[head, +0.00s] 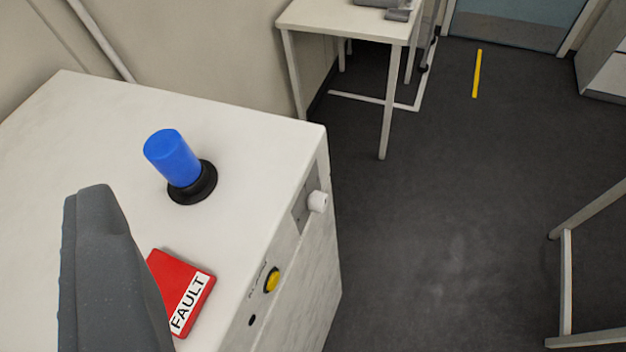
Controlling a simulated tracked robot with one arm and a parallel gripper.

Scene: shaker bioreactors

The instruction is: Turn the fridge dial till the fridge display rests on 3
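A white dial (317,201) sits on a grey plate on the side face of a white cabinet (265,135), which appears to be the fridge. I see the dial from above and at an angle, so its setting cannot be read. No display or number shows in this view. One dark grey part of my gripper (105,275) shows large at the lower left, over the cabinet top. It is left of the dial and apart from it. The other finger is not visible, so I cannot tell how far the gripper is open.
A blue beacon (172,158) on a black base and a red FAULT sign (187,293) are on the cabinet top. A yellow button (272,280) marked ALARM is on the side face. A white table (345,22) stands behind. Dark floor (450,210) right of the cabinet is clear.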

